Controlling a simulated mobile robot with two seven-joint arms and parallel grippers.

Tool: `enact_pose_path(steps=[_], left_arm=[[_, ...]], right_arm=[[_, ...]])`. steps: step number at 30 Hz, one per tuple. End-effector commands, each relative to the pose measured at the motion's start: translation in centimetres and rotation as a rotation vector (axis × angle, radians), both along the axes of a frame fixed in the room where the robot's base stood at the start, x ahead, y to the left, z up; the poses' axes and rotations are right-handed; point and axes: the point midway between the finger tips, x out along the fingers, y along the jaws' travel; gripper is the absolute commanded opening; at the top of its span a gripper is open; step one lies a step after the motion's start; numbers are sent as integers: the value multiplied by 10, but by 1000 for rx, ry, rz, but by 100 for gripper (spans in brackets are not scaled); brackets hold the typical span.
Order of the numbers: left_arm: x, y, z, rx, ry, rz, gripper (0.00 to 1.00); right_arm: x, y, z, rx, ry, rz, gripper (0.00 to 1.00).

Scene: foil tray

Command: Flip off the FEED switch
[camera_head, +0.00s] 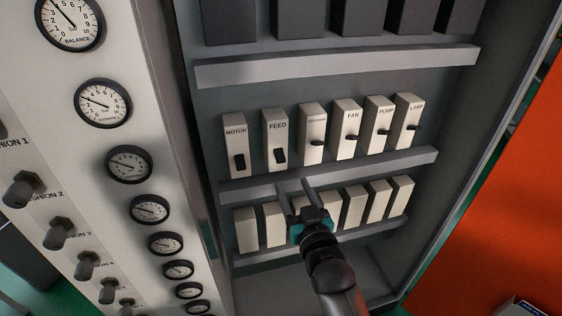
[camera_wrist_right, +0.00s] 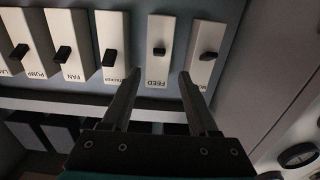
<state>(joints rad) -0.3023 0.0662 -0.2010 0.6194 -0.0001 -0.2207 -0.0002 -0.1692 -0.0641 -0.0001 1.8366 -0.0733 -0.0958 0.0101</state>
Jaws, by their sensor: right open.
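The FEED switch (camera_head: 277,126) is a white block with a black lever (camera_head: 280,156) on its lower half. It is the second from the left in the labelled row, between MOTOR and a switch with a hard-to-read label. In the right wrist view the FEED switch (camera_wrist_right: 157,69) appears upside down, its lever at mid-block. My right gripper (camera_head: 294,184) is open and empty, below the labelled row and in front of the shelf rail. In the wrist view its two fingers (camera_wrist_right: 160,74) frame the FEED switch left and right, apart from the lever. My left gripper is out of view.
The MOTOR switch (camera_head: 235,137) stands close to the left of FEED. FAN (camera_head: 347,120), PUMP (camera_head: 378,116) and LAMP (camera_head: 408,114) are to the right. A grey rail (camera_head: 390,164) runs beneath. Blank white blocks (camera_head: 247,230) sit lower. A gauge panel (camera_head: 90,180) flanks the cabinet's left.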

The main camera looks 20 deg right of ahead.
Motion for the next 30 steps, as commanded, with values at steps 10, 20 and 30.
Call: enact_pose_path(steps=[10, 20, 30], left_arm=[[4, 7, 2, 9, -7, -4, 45], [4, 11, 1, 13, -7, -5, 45], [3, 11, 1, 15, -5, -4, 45]], right_arm=[[56, -1, 1, -1, -2, 0, 60], [94, -2, 0, -1, 0, -1, 60], [101, -2, 0, -1, 0, -1, 60]])
